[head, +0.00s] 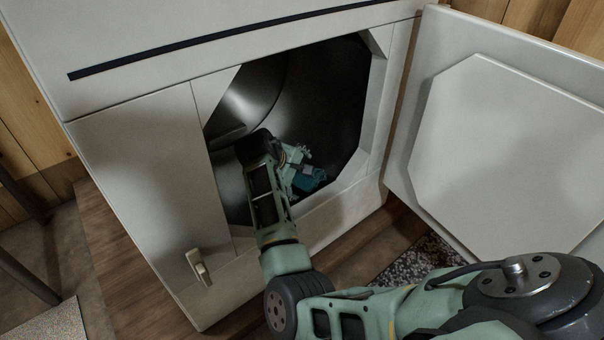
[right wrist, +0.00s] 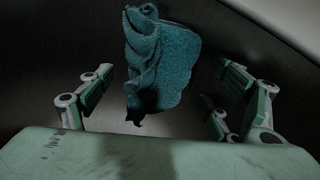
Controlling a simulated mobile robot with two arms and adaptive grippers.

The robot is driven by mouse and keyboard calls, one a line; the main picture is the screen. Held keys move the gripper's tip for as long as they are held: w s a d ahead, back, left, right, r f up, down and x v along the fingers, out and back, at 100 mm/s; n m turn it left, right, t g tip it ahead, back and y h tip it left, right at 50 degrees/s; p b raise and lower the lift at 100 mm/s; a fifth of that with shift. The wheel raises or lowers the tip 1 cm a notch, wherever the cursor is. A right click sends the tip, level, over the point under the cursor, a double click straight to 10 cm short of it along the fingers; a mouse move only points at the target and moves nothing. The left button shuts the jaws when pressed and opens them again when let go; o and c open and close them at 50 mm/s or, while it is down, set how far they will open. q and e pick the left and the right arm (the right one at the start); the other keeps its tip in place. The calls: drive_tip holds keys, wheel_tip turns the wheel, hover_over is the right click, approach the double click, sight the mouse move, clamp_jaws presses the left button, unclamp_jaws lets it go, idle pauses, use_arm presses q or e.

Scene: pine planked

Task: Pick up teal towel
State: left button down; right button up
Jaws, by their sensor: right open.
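The teal towel (right wrist: 165,62) lies crumpled in the drum of the white front-loading machine (head: 140,150). In the right wrist view it sits ahead of and between the open fingers, with a gap on each side. In the head view only a small teal patch of the towel (head: 309,181) shows beside my gripper. My right gripper (head: 298,178) reaches through the octagonal opening into the drum; it is open and empty. In the right wrist view its fingers (right wrist: 160,100) stand on both sides of the towel. My left gripper is not in view.
The machine's door (head: 510,150) stands open on the right. The dark metal drum (head: 325,85) has free room above the gripper. A speckled mat (head: 418,262) lies on the floor below the door.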

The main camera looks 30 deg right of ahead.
drive_tip(key=c, duration=1.3)
drive_tip(key=shift+r, duration=0.15)
